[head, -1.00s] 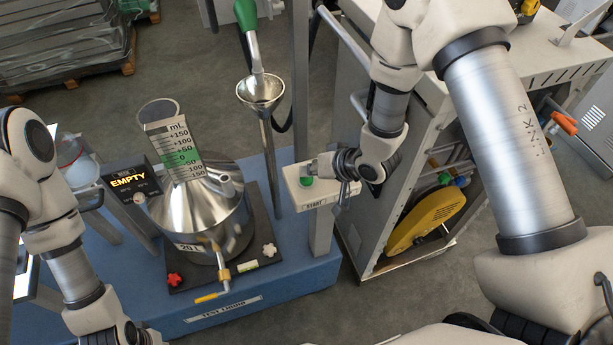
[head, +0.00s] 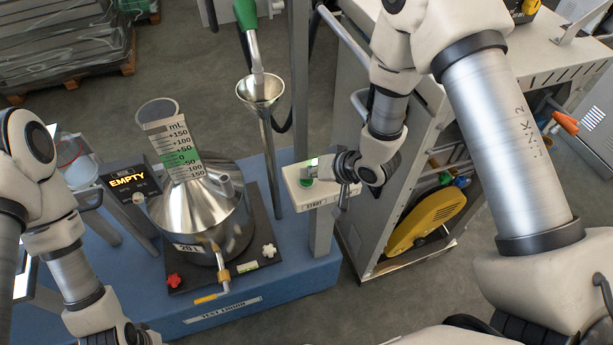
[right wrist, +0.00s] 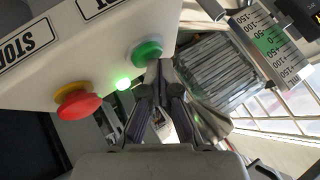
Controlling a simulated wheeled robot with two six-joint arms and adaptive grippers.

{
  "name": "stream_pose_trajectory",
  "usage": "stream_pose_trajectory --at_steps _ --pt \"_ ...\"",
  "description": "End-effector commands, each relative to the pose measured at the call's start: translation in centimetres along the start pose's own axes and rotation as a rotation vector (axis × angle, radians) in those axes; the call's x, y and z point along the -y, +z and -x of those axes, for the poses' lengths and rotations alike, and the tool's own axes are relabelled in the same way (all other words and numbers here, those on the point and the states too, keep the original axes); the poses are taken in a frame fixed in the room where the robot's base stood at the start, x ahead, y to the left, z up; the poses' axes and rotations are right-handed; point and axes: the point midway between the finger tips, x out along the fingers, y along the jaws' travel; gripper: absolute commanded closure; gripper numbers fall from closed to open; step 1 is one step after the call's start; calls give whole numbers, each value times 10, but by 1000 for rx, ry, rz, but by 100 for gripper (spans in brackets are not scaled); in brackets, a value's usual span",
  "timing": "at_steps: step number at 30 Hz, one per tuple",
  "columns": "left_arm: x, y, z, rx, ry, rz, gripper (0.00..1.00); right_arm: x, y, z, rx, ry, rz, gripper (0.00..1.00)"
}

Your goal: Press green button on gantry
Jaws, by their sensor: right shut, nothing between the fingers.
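The green button (head: 306,182) sits on the pale control box (head: 300,199) of the gantry post, above a START label. In the right wrist view the green button (right wrist: 147,52) is at upper middle. My right gripper (head: 318,170) is shut and empty at the box, beside the button. In the right wrist view its closed fingertips (right wrist: 159,68) meet the button's lower edge; whether they press it in, I cannot tell. A small green lamp (right wrist: 123,83) glows near the button. My left arm shows at lower left; its gripper is out of view.
A red button with a yellow collar (right wrist: 77,102) is on the same box, by a STOP label. A steel vessel (head: 200,215) stands on the blue base (head: 290,287), beside a display reading EMPTY (head: 128,180). A grey cabinet (head: 345,150) stands right.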

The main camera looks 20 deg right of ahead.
Motion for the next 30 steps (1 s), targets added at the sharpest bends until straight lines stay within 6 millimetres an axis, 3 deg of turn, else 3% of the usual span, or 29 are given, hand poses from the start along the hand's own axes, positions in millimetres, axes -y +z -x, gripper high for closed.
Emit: stream_pose_trajectory --at_steps 13,23,30 --pt "0 0 18 0 0 0 59 9 -9 13 2 1 0 100" --pt "0 0 17 0 0 0 59 9 -9 13 1 0 0 100" --pt "0 0 37 0 0 0 59 20 -20 28 1 0 0 100"
